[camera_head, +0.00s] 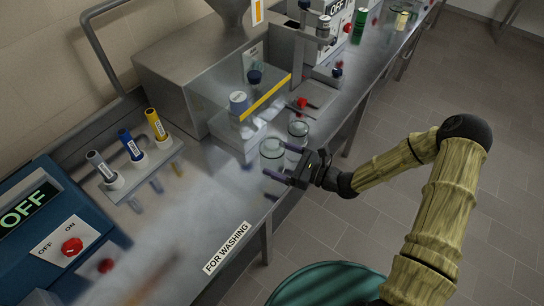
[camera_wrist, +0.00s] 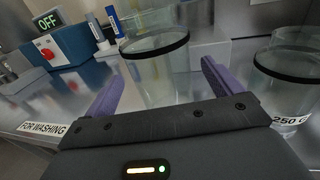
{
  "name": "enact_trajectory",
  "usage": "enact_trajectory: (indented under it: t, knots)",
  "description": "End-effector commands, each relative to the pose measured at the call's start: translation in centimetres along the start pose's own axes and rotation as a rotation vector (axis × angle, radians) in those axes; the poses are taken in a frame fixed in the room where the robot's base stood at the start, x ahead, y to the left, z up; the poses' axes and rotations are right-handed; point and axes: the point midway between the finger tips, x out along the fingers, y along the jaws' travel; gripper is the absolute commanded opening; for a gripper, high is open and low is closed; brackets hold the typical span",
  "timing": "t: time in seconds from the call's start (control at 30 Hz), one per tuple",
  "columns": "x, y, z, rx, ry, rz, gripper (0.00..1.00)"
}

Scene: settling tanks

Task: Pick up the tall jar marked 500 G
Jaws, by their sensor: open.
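My gripper (camera_head: 280,163) is open, with its two purple fingers pointing toward a clear glass jar (camera_head: 272,150) on the steel bench. In the wrist view this jar (camera_wrist: 157,65) stands upright between and beyond the fingertips and has a black band. No marking shows on it, so I cannot read whether it is 500 G. A second clear jar (camera_head: 298,130) stands just behind it in the head view. In the wrist view this second jar (camera_wrist: 290,75) is at the right, outside my fingers, with a label that reads "250 G".
A rack (camera_head: 150,170) with several labelled tubes and a blue OFF box (camera_head: 50,215) stand at left. A clear stand with a yellow edge (camera_head: 262,100) is behind the jars. A "FOR WASHING" label (camera_head: 227,247) marks the bench front, with clear surface around it.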

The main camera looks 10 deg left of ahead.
Motion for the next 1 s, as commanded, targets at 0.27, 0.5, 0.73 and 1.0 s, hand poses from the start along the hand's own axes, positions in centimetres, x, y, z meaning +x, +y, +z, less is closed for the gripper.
enact_trajectory:
  t: [0.27, 0.5, 0.73, 1.0]
  knots:
    - [4.0, 0.0, 0.4, 0.001, -0.001, 0.002, 0.91]
    - [4.5, -0.1, 0.3, 0.000, -0.001, -0.002, 0.91]
    - [4.7, 0.1, 0.3, 0.000, -0.001, 0.005, 0.91]
    - [4.9, 0.3, 0.3, 0.000, -0.001, 0.010, 0.66]
